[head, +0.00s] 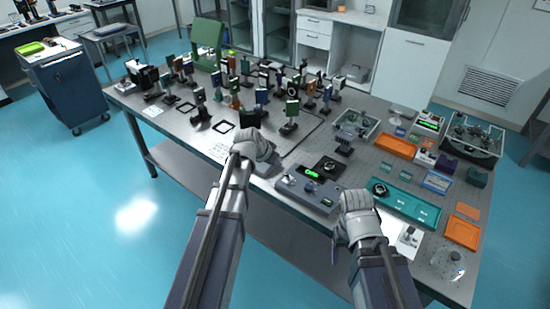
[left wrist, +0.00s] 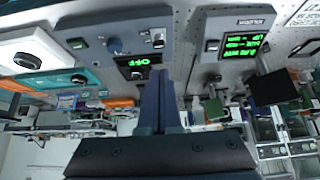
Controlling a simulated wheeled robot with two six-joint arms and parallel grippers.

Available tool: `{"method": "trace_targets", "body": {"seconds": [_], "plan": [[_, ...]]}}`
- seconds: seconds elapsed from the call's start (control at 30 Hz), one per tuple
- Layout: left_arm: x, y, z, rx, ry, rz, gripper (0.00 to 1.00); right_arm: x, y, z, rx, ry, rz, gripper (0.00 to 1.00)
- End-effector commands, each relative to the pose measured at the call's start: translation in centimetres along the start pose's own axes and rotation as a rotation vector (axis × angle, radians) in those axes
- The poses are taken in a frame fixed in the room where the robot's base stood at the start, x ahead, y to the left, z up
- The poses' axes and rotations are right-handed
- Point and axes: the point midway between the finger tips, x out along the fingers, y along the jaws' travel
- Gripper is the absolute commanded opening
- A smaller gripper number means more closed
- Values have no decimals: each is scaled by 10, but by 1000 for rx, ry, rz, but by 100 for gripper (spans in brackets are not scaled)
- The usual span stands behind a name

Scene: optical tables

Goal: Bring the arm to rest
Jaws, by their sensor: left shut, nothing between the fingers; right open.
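My left gripper (head: 262,152) is over the front edge of the optical table (head: 215,131), left of a grey control box. In the left wrist view its dark fingers (left wrist: 160,105) are together with nothing between them. My right gripper (head: 356,205) is at the front edge, right of the control box and near the teal tray. It is open; its fingertips are hard to make out, and I see nothing held in it.
The grey control box (head: 308,189) has a lit green display, reading OFF in the left wrist view (left wrist: 140,68). Several mounted optics (head: 290,110) crowd the table's back left. A teal tray (head: 408,205) and orange trays (head: 462,232) lie at right.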

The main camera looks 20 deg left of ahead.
Motion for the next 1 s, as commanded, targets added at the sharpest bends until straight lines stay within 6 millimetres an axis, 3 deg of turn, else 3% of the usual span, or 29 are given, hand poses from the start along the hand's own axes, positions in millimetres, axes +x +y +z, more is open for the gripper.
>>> {"method": "trace_targets", "body": {"seconds": [0.47,0.57,0.67,0.73,0.9,1.0], "plan": [[-2,1,0,0,0,0,0,-1,0,0,0,0,0,72],[-2,12,4,2,-16,9,0,-1,0,0,0,0,0,72],[-2,48,18,8,-80,36,0,-1,0,0,0,0,0,72],[-5,87,36,14,-161,57,0,-1,0,0,0,0,0,72],[-26,176,96,18,-397,53,0,-1,0,0,0,0,0,72],[-44,208,128,19,-511,11,0,-1,0,0,0,0,0,72]]}}
